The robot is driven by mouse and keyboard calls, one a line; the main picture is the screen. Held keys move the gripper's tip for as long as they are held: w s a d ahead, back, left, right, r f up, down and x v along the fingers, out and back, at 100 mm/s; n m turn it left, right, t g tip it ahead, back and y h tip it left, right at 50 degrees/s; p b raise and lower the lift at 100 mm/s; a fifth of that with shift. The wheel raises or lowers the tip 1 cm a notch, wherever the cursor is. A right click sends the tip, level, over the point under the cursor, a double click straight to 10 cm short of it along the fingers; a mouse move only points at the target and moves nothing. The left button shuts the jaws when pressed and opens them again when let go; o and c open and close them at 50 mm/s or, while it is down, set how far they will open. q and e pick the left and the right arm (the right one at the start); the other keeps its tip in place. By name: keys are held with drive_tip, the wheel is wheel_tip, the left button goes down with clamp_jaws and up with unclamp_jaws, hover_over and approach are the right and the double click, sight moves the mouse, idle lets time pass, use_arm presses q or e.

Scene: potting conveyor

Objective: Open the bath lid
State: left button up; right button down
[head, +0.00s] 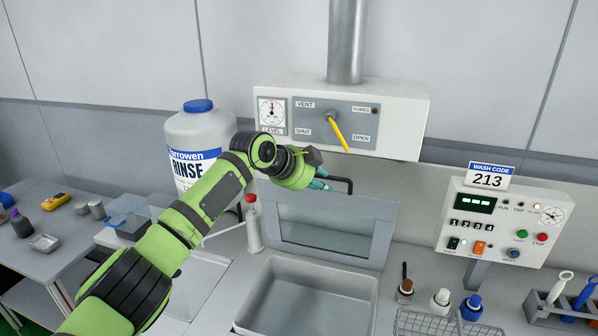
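The bath lid (378,240) is a grey framed panel with a glass window. It stands raised, tilted up behind the bath (369,291), whose grey basin is uncovered in front of it. A black handle (351,186) sits at the lid's upper edge. My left gripper (324,185), on the green arm from the lower left, has its teal fingertips at the left part of this handle. The fingers are small and overlap the handle, so I cannot tell whether they grip it. My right gripper is not in view.
A vent box (400,110) with a yellow lever (340,132) hangs above the lid. A white RINSE jug (185,135) stands behind my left arm. A control panel (505,222), small bottles and a wire basket (440,325) are at the right.

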use_arm(q)
drive_tip(key=v, duration=0.8)
drive_tip(key=shift+s, duration=0.15)
drive_tip(key=shift+a, duration=0.1)
